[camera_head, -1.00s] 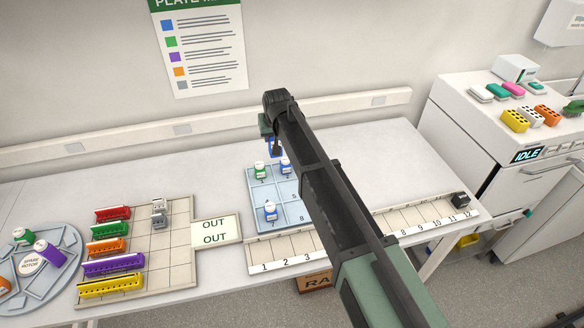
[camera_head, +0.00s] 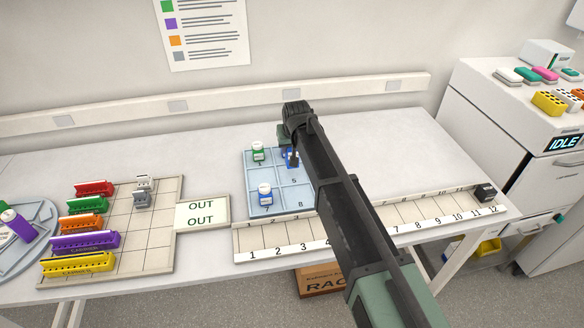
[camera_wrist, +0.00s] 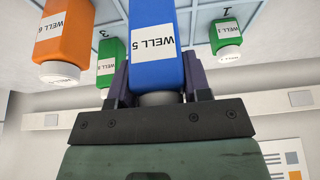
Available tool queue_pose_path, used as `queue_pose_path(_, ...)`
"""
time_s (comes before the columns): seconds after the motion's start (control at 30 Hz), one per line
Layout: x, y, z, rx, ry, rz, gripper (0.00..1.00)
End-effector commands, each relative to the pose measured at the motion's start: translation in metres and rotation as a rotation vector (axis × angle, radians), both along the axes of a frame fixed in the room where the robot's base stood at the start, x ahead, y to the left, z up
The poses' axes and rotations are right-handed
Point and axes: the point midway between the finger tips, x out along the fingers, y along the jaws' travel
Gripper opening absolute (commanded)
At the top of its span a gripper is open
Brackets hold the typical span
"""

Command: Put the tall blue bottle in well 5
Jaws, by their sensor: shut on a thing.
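The tall blue bottle (camera_wrist: 153,18), labelled WELL 5, is between the fingers of my gripper (camera_wrist: 160,88), which is shut on it near its white cap. The bottle's far end is cut off by the frame, so I cannot tell whether it touches the tray. In the head view my gripper (camera_head: 291,160) is over the middle of the pale blue numbered tray (camera_head: 252,178), close to the printed 5. My arm hides the tray's right side. The wrist view shows an orange WELL 6 bottle (camera_wrist: 64,38), a green bottle (camera_wrist: 110,62) by the 3 and a green WELL 1 bottle (camera_wrist: 224,38).
A numbered rail (camera_head: 275,252) runs along the front. Coloured racks (camera_head: 85,242) and an OUT plate (camera_head: 202,213) lie left. The bench behind the tray is clear.

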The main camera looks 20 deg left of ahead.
Motion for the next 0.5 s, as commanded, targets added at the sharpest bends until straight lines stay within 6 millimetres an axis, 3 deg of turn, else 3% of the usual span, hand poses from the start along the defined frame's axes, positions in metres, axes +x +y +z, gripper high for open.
queue_pose_path(0.07, 0.000, 0.000, -0.003, 0.000, 0.000, 0.000, 0.21)
queue_pose_path(0.27, 0.000, 0.000, -0.044, 0.000, 0.000, 0.000, 0.21)
queue_pose_path(0.5, 0.000, 0.000, -0.039, 0.000, 0.000, 0.000, 0.21)
